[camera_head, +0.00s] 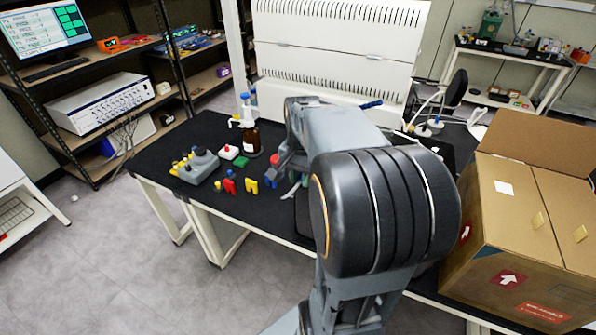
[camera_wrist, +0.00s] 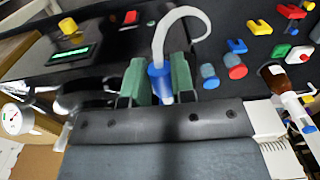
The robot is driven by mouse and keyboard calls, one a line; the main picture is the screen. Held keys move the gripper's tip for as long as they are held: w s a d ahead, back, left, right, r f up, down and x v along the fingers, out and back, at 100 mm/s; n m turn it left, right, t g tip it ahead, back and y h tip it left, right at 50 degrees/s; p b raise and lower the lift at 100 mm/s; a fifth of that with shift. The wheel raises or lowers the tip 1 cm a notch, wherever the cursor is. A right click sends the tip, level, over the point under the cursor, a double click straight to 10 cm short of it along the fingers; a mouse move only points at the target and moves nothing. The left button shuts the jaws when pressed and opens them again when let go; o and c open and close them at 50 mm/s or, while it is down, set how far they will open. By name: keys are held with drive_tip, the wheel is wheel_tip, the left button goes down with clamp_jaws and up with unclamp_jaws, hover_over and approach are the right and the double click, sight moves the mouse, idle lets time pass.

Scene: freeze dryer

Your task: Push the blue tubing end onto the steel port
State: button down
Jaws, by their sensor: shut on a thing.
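In the wrist view, my gripper (camera_wrist: 158,75) is shut on the blue tubing end (camera_wrist: 160,84), which sits between its two green finger pads. A white tube (camera_wrist: 176,20) rises from the blue end and bends over to the right in a hook shape. In the head view, my own arm hides most of the gripper and the tubing end. I cannot make out the steel port in either view.
A large white machine (camera_head: 335,50) stands behind.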

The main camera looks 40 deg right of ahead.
drive_tip(key=w+d+f+b, duration=0.1)
drive_tip(key=d+f+b, duration=0.1)
drive_tip(key=d+f, duration=0.1)
drive_tip(key=shift+w+d+f, duration=0.25)
drive_tip(key=shift+d+f, duration=0.1)
drive_tip(key=shift+f, duration=0.4)
drive_tip(key=shift+w+d+p, duration=0.15)
drive_tip(key=shift+w+d, duration=0.2)
drive_tip(key=shift+d, duration=0.25)
drive_tip(key=shift+w+d+p, duration=0.15)
drive_tip(key=shift+w+d, duration=0.15)
drive_tip(key=shift+d, duration=0.25)
idle(2.4)
drive_tip(key=c, duration=0.9)
unclamp_jaws()
wheel_tip(320, 180, up, 14)
drive_tip(key=shift+d+f+b, duration=0.1)
drive_tip(key=shift+b, duration=0.3)
